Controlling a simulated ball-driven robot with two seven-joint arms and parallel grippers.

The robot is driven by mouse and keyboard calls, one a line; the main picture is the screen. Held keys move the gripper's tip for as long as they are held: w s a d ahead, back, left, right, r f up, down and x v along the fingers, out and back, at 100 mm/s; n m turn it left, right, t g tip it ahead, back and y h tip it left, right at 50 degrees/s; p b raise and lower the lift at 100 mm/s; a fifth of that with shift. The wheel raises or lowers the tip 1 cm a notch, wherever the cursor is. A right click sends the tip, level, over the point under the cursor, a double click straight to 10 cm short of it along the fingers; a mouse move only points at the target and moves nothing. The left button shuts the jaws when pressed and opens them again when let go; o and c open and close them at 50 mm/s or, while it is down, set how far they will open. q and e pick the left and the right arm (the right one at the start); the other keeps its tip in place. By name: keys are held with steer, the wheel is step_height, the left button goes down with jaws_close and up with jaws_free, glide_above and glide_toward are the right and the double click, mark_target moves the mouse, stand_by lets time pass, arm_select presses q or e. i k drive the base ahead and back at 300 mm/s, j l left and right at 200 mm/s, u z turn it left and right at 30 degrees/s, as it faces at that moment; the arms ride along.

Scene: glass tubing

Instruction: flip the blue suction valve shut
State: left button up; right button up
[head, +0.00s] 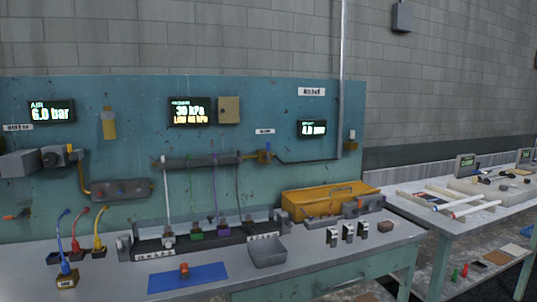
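No part is clearly recognisable as a blue suction valve at this size. A small brass-coloured fitting (264,157) sits at the right end of a grey manifold (200,161) on the teal panel, under a small white label; whether it has a blue handle, and how that stands, is too small to tell. At the bench's left, a curved blue piece (62,232) rises from a dark block, beside a similar red piece (76,230) and yellow piece (99,228). Neither of my grippers is in view.
Displays on the panel (230,110) include one reading 30 kPa (189,112). A blue mat (188,277), a grey tray (268,253), a dark rack (200,239) and a yellow case (325,200) occupy the bench. A second table (455,230) stands at right.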

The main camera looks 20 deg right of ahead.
mark_target(266, 158)
steer(key=i+l+u, duration=0.1)
steer(key=l, duration=0.25)
steer(key=i+l+u, duration=0.15)
steer(key=i+l, duration=0.15)
steer(key=i+l+u, duration=0.1)
steer(key=l, duration=0.35)
steer(key=i+l+u, duration=0.15)
steer(key=l, duration=0.25)
steer(key=i+l+u, duration=0.1)
steer(key=l, duration=0.35)
steer(key=i+l+u, duration=0.15)
steer(key=l, duration=0.25)
steer(key=i+l+u, duration=0.1)
steer(key=l, duration=0.35)
steer(key=i, duration=0.05)
